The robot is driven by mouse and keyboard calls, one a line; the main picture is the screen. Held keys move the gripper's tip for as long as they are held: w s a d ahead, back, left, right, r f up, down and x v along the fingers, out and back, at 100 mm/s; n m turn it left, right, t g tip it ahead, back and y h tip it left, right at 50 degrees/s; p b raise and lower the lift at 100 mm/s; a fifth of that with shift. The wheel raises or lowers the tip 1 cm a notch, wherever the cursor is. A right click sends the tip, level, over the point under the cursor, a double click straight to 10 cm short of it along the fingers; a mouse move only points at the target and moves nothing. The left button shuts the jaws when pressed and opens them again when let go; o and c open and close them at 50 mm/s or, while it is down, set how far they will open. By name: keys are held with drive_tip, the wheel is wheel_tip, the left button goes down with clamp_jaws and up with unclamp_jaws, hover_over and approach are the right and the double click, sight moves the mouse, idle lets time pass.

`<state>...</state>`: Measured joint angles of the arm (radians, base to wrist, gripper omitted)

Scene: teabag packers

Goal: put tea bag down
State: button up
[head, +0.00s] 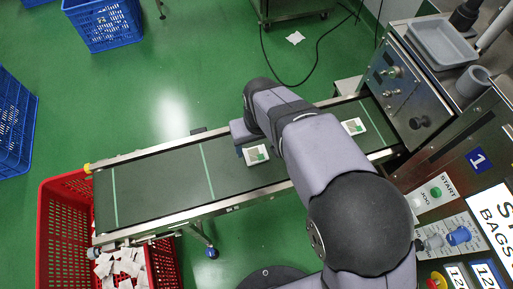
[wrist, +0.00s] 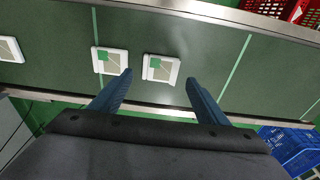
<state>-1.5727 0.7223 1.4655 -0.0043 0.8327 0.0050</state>
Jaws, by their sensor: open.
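Three white tea bags with green tags show on the dark green conveyor belt in the wrist view: one at the left edge (wrist: 9,49), one left of centre (wrist: 110,61) and one at the centre (wrist: 161,69). My gripper (wrist: 159,78) is open and empty. The centre tea bag lies flat just beyond and between its fingertips. In the head view my gripper (head: 240,147) is over the belt beside one tea bag (head: 256,155); another tea bag (head: 354,126) lies right of my arm. My arm covers part of the belt between them.
The conveyor belt (head: 160,180) is bare to the left, with pale cross lines. A red crate (head: 60,205) with many loose tea bags stands at its left end. A machine with controls (head: 395,85) stands at the right. Blue crates (head: 105,22) stand on the green floor.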

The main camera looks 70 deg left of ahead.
sight(258, 160)
wheel_tip(258, 160, up, 7)
drive_tip(key=shift+d, duration=0.45)
drive_tip(key=w+d+m, duration=0.4)
drive_tip(key=w+d, duration=0.5)
drive_tip(key=w, duration=0.3)
drive_tip(key=w+d+m, duration=0.3)
drive_tip(key=w+d, duration=0.7)
drive_tip(key=w, duration=0.2)
drive_tip(key=w+d+f+m+h, duration=0.1)
drive_tip(key=w+d+m, duration=0.15)
drive_tip(key=d, duration=0.75)
drive_tip(key=w+d+m, duration=0.1)
drive_tip(key=d+m, duration=0.3)
drive_tip(key=d, duration=0.7)
drive_tip(key=s+d+f+m, duration=0.2)
drive_tip(key=s+d+m, duration=0.2)
drive_tip(key=d, duration=0.6)
drive_tip(key=shift+s+d, duration=0.35)
drive_tip(key=shift+s, duration=0.2)
drive_tip(key=shift+s+d+m, duration=0.25)
drive_tip(key=shift+c, duration=0.5)
